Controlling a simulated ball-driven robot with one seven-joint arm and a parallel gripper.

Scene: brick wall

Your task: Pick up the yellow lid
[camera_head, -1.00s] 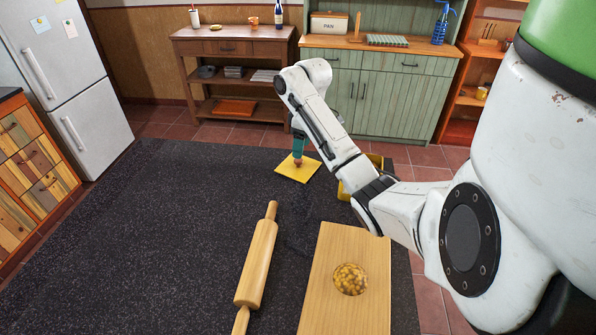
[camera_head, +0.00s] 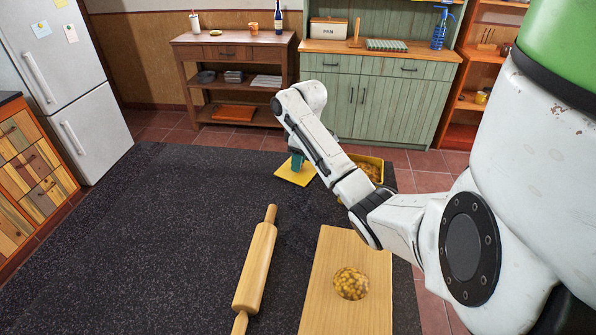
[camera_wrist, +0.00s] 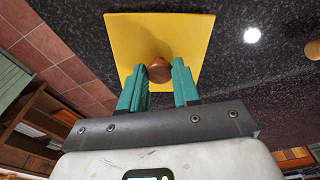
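The yellow lid (camera_head: 291,172) is a flat square with a round brown knob (camera_wrist: 159,71). It lies on the dark countertop near its far edge. In the wrist view the lid (camera_wrist: 190,32) fills the upper middle, with the knob near its lower part. My gripper (camera_wrist: 159,82) has two teal fingers that stand apart, one on each side of the knob. A small gap shows between the fingers and the knob. In the head view my gripper (camera_head: 296,163) is at the lid and hides part of it, including the knob.
A yellow container (camera_head: 366,160) with brownish contents stands right of the lid, partly behind my arm. A rolling pin (camera_head: 256,262) and a wooden board (camera_head: 330,310) with a round patterned item (camera_head: 350,283) lie nearer. The left countertop is clear.

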